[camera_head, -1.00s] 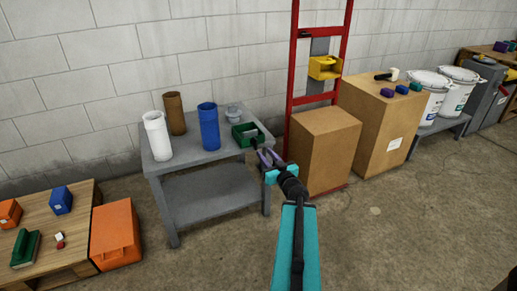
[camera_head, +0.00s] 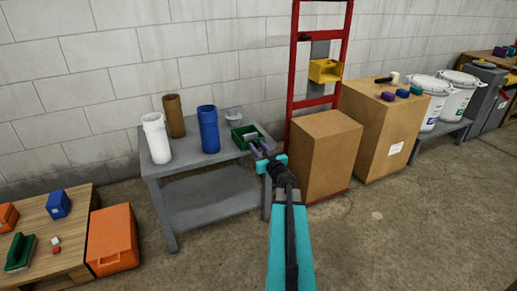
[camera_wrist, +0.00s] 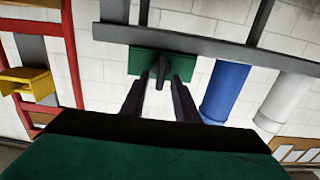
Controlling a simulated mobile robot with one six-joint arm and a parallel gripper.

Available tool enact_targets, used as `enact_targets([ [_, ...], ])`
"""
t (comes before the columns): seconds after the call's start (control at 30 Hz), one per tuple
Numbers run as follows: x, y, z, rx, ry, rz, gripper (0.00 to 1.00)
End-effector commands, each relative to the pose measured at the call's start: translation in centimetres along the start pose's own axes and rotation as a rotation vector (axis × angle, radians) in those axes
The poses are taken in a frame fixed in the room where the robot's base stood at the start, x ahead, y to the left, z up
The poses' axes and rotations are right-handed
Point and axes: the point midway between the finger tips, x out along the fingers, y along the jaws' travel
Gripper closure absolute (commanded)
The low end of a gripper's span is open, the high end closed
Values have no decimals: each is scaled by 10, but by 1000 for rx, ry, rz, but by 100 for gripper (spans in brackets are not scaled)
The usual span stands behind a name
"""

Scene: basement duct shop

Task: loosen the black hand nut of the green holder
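The green holder (camera_head: 240,131) sits at the right end of the grey table's top, near its front edge. In the wrist view, which is turned over, the green holder (camera_wrist: 182,65) is ahead, with its black hand nut (camera_wrist: 163,71) sticking out at the middle. My gripper (camera_head: 259,149) is close to the holder's front right side. In the wrist view my gripper (camera_wrist: 158,88) is open, its two fingers apart and empty. The nut appears between the fingertips in that view; whether they reach around it I cannot tell. The nut is not clear in the head view.
On the grey table (camera_head: 190,163) stand a white cylinder (camera_head: 156,140), a brown tube (camera_head: 174,116), a blue cylinder (camera_head: 209,130) and a small grey cup (camera_head: 233,115). A red hand truck (camera_head: 292,75) and a cardboard box (camera_head: 325,155) stand close on the right. Floor in front is clear.

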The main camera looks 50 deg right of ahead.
Motion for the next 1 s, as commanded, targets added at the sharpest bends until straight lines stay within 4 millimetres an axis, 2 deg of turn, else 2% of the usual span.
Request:
enact_targets([
  [0.27, 0, 0, 0, 0, 0, 0, 72],
  [0.47, 0, 0, 0, 0, 0, 1, 100],
  [0.57, 3, 6, 0, 0, 0, 2, 100],
  [1.0, 0, 1, 0, -63, -2, 4, 100],
])
